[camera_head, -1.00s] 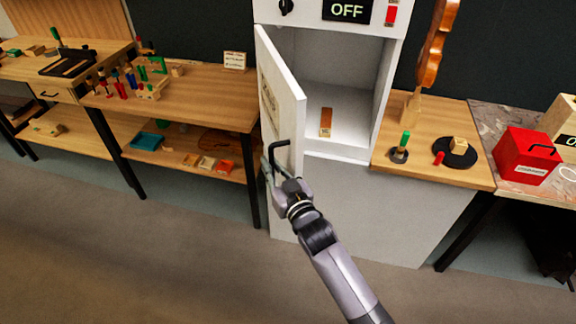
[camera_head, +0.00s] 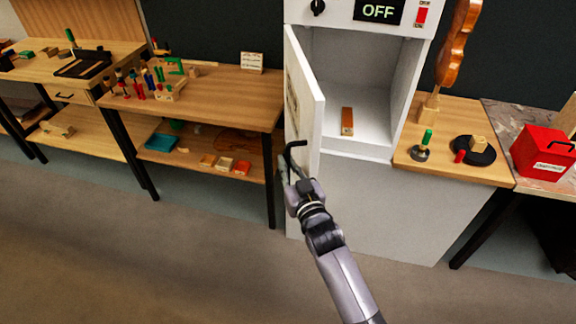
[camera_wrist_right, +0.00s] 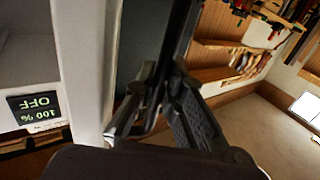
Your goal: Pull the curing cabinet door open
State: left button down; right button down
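The white curing cabinet (camera_head: 350,200) stands in the middle of the head view. Its door (camera_head: 305,100), hinged at the left, stands wide open with its outer face to the left. The door's black handle (camera_head: 296,144) sticks out near its lower free edge. My right gripper (camera_head: 289,172) is at the handle. In the right wrist view the fingers (camera_wrist_right: 158,112) are on either side of the dark handle bar (camera_wrist_right: 180,40) and appear closed on it. An orange-brown block (camera_head: 347,121) sits inside the cabinet. My left gripper is out of view.
A workbench (camera_head: 215,88) with clamps and small tools stands left of the door, its lower shelf holding trays. To the right, a small wooden table (camera_head: 455,170) holds a violin stand, and a red box (camera_head: 542,152) is beyond. Floor in front is clear.

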jog(key=c, duration=1.7)
grip_release()
jog(key=shift+w, duration=0.1)
jog(key=shift+o, duration=0.2)
jog(key=shift+s+d+f, duration=0.1)
jog(key=shift+s+d, duration=0.05)
jog(key=shift+s, duration=0.35)
jog(key=v, duration=1.1)
jog(key=shift+c, duration=0.2)
